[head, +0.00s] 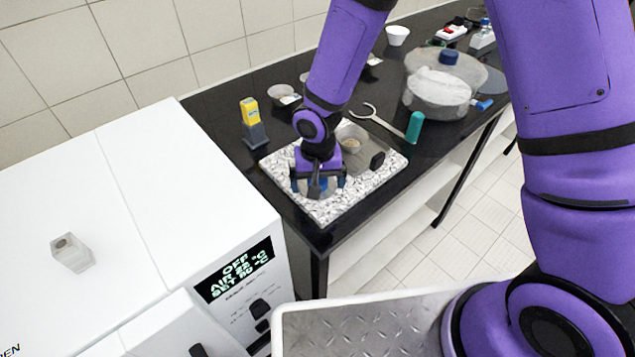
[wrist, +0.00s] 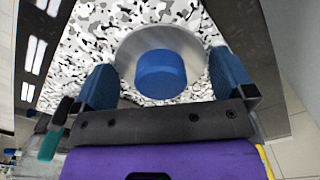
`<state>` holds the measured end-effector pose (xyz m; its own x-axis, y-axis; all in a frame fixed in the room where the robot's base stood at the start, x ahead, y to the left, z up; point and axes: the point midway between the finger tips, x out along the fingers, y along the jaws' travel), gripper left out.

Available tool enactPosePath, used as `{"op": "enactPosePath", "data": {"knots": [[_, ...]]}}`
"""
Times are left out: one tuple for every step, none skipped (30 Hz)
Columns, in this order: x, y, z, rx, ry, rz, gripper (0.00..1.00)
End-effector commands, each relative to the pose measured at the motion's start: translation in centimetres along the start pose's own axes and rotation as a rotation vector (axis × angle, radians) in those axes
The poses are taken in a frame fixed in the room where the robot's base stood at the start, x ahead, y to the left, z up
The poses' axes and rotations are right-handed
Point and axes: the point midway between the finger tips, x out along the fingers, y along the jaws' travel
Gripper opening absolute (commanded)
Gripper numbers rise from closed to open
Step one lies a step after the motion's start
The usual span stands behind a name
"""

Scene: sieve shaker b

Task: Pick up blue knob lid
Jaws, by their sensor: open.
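The blue knob lid (wrist: 162,74) is a grey disc with a round blue knob on top. In the wrist view it lies on a black-and-white speckled mat (wrist: 90,45). My gripper (wrist: 163,78) is open above it, one finger on each side of the knob and apart from it. In the head view my gripper (head: 318,188) points down over the front left of the mat (head: 375,185) and hides most of the lid.
A yellow-topped device (head: 252,122) stands behind left. Tongs with a teal handle (head: 414,127) and a clear vessel (head: 438,92) are at right. A white oven (head: 150,220) borders the black bench.

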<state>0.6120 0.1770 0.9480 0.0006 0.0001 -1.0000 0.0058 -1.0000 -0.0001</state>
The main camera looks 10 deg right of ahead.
Motion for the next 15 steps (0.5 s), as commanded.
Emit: {"op": "enactPosePath", "data": {"knots": [[-0.02,0.0,-0.01,0.0,0.0,0.0,1.0],[-0.02,0.0,-0.01,0.0,0.0,0.0,1.0],[-0.02,0.0,0.0,0.0,0.0,0.0,0.98],[-0.02,0.0,0.0,0.0,0.0,0.0,0.91],[-0.03,0.0,0.0,0.0,0.0,0.0,0.84],[-0.03,0.0,0.0,0.0,0.0,0.0,0.75],[-0.03,0.0,0.0,0.0,0.0,0.0,0.7],[-0.03,0.0,0.0,0.0,0.0,0.0,0.7],[-0.03,0.0,0.0,0.0,0.0,0.0,0.7],[-0.04,-0.01,0.0,0.0,0.0,0.0,0.7],[-0.04,-0.01,0.0,0.0,0.0,0.0,0.7],[-0.04,-0.01,0.0,0.0,0.0,0.0,0.7],[-0.04,-0.01,0.0,0.0,0.0,0.0,0.7],[-0.04,-0.01,0.0,0.0,0.0,0.0,0.7],[-0.06,-0.01,-0.01,0.0,0.0,0.0,0.7]]}}
